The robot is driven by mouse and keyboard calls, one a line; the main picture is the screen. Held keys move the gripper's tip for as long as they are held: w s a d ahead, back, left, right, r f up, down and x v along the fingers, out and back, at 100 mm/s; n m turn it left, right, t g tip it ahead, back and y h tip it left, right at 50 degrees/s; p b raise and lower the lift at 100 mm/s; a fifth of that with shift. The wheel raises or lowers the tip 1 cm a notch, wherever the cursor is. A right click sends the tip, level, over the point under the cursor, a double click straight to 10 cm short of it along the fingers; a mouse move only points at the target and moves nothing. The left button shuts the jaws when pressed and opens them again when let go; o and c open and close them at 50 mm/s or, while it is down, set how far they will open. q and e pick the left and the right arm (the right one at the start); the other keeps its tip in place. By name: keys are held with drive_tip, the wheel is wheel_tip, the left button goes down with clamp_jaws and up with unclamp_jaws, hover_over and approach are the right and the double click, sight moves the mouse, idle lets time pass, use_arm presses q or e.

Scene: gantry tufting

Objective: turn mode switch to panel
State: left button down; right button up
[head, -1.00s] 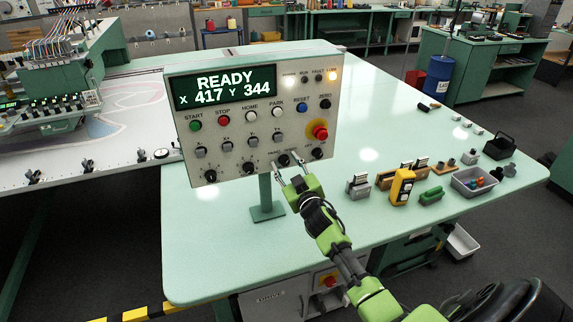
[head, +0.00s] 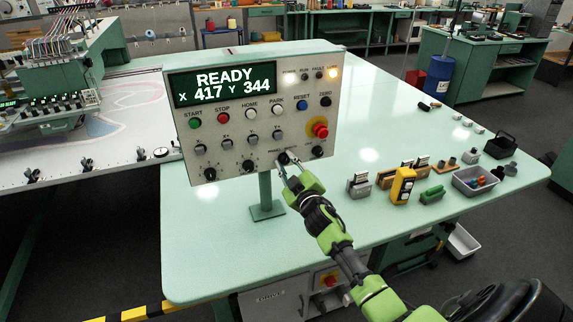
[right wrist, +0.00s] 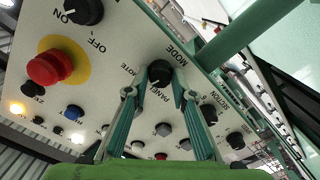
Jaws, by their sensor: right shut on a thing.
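The mode switch is a black knob (right wrist: 159,72) on the control panel (head: 180,150), with the labels MODE, PANEL and a partly hidden one ending in "MOTE" around it. My right gripper (right wrist: 158,88) is shut on this knob, one finger on each side. In the head view my right gripper (head: 284,167) reaches the panel's lower edge from below right. The fingers hide part of the knob, and I cannot tell which label it points to. My left gripper is not in view.
A red emergency stop (head: 320,130) on a yellow disc and another black knob (head: 317,151) sit close to the right of the mode switch. The display (head: 222,83) reads READY. Small tools and a grey bin (head: 470,184) stand on the table at right.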

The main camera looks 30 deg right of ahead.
drive_tip(key=n+b, duration=0.1)
drive_tip(key=n, duration=0.4)
drive_tip(key=shift+n, duration=0.4)
drive_tip(key=shift+f+n, duration=0.1)
drive_tip(key=shift+n, duration=2)
drive_tip(key=o, duration=1.1)
drive_tip(key=v, duration=1.2)
drive_tip(key=shift+f, duration=0.1)
